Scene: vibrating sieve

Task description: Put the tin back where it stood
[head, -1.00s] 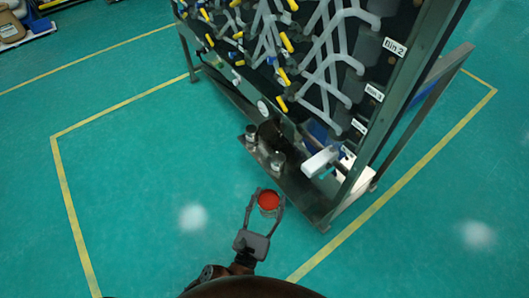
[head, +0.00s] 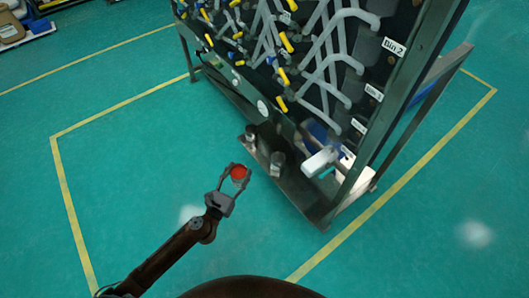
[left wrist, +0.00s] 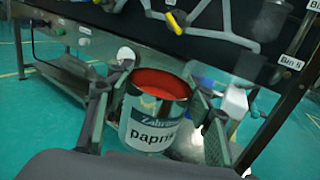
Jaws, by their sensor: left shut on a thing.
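The tin (head: 239,173) is open-topped with red contents. In the left wrist view the tin (left wrist: 154,112) is upright, with a white label reading "Zahra..." and "Paprik...". My left gripper (head: 236,178) is shut on the tin, with one finger on each side of it, and holds it in front of the rack's low shelf. In the left wrist view the left gripper (left wrist: 155,120) covers both sides of the tin. The shelf (head: 300,197) is a dark ledge along the rack's foot. My right gripper is not in view.
Two small grey containers, one (head: 251,133) further back and one (head: 277,164) nearer, stand on the shelf. A white device (head: 320,161) sits at the shelf's right. The rack (head: 400,85) with grey pipes and yellow handles rises above. Green floor at left is clear.

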